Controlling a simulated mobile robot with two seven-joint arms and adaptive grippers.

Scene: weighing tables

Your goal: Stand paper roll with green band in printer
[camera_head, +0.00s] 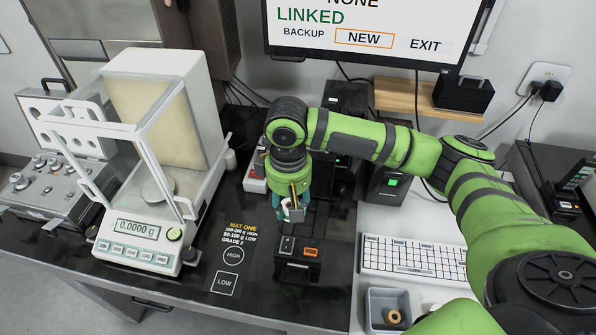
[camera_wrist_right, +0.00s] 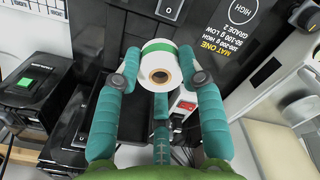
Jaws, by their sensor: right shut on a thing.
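My right gripper (camera_head: 293,208) reaches in from the right and hangs over the dark printer (camera_head: 298,268). It is shut on the paper roll with the green band (camera_head: 295,213), which is mostly hidden by the fingers in the head view. In the right wrist view, the white roll (camera_wrist_right: 178,77) sits between the teal fingertips (camera_wrist_right: 162,72), its brown core facing the camera and the green band around its side. The roll is at the printer's back edge; whether it touches the printer I cannot tell. My left gripper is not in view.
A glass-sided balance (camera_head: 140,232) stands left of the black mat's printed HIGH and LOW squares (camera_head: 224,283). A grey bin (camera_head: 388,296) with a tan ring (camera_head: 393,317) is at front right, near a white keyboard (camera_head: 412,258). Dark boxes stand behind the gripper.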

